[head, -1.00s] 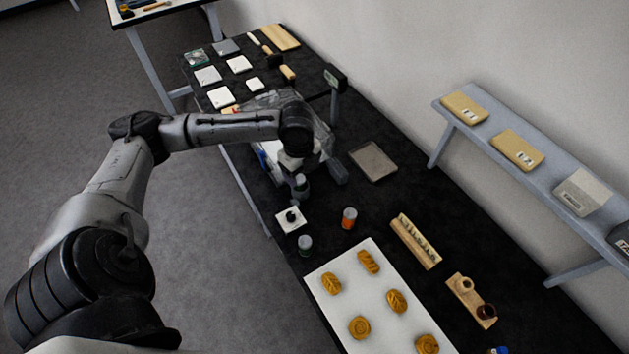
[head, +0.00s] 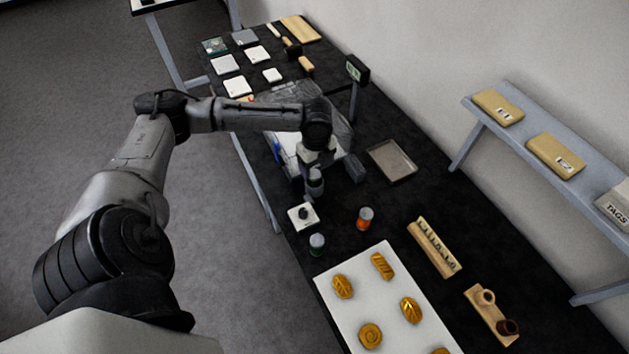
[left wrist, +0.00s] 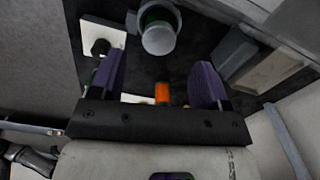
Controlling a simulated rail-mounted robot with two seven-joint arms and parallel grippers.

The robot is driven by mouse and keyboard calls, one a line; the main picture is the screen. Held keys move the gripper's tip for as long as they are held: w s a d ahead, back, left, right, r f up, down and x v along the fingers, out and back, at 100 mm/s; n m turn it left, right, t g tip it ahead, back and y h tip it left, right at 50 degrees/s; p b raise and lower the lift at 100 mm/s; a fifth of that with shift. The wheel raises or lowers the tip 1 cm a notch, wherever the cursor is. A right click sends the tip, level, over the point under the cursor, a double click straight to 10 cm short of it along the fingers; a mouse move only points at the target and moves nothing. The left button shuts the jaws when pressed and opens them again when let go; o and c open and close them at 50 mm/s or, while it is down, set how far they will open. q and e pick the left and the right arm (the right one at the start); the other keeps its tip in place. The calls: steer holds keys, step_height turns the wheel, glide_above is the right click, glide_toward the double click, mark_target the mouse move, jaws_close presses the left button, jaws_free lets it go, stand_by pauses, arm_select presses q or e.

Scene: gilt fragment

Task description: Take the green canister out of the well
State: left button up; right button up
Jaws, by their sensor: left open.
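The green canister (left wrist: 158,38) shows near the top of the left wrist view, with a pale round lid and a green band. A grey rounded rim (left wrist: 176,12), which may be the well, curves around it. The canister lies beyond the fingertips in that picture. My right gripper is out of view.
A white square with a black knob (head: 303,216), another grey-lidded green jar (head: 317,243) and an orange jar (head: 364,218) stand nearby. A clear-covered box (head: 345,130) is behind the gripper. A grey tray (head: 391,160) lies right.

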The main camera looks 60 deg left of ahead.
mark_target(314, 174)
arm_select(q)
steer(key=shift+s+a+f+b, duration=0.15)
steer(key=shift+f+b, duration=0.25)
steer(key=shift+f, duration=2.2)
steer(key=c, duration=1)
